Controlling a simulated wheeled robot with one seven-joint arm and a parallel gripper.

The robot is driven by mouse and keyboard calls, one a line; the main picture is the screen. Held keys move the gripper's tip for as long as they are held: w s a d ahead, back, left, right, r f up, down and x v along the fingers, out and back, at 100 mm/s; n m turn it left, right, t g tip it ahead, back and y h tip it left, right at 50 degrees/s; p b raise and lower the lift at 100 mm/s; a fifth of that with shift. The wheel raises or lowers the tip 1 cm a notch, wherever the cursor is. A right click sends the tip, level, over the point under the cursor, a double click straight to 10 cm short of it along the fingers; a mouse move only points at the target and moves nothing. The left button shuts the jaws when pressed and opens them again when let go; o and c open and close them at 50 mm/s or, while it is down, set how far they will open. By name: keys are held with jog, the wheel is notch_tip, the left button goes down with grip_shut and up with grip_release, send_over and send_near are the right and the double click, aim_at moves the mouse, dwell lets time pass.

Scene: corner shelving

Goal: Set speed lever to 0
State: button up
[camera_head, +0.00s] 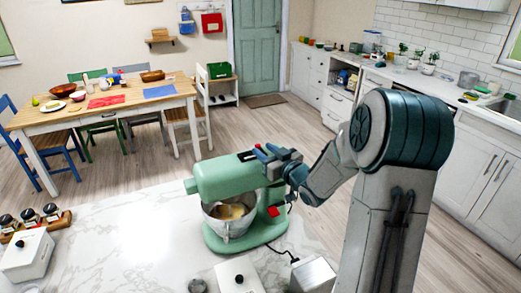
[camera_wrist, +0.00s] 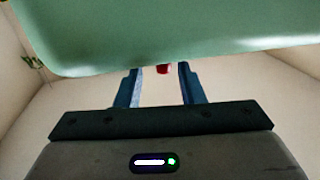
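A green stand mixer (camera_head: 225,180) stands on the marble counter, with its steel bowl (camera_head: 229,222) under the head and something yellowish in it. My gripper (camera_head: 266,154) is at the right end of the mixer's head. In the wrist view my gripper (camera_wrist: 160,72) has its two blue fingers apart, and a small red tip (camera_wrist: 163,69) shows between them, just under the green housing (camera_wrist: 170,35). The tip touches neither finger in that view; it looks like the speed lever's end. A red part (camera_head: 274,211) also shows low on the mixer's right side. The lever's setting cannot be read.
Another white box (camera_head: 240,277) and a metal block (camera_head: 313,275) are in front of the mixer. A dark cord runs near the block. The counter left of the mixer is clear.

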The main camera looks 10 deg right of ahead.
jog(key=b+v, duration=0.2)
jog(key=v, duration=0.8)
jog(key=shift+d, duration=0.1)
jog(key=s+a+f+m+g+h, duration=0.1)
jog(key=s+g, duration=0.5)
jog(key=s, duration=0.6)
jog(key=s+a+f+m+g+h, duration=0.1)
jog(key=s+a+m+g+h, duration=0.2)
jog(key=s, duration=0.9)
jog(key=a+g+h, duration=0.3)
jog(key=g, duration=0.1)
jog(key=shift+f+m, duration=0.3)
jog(key=shift+s+a, duration=0.15)
dwell(1.5)
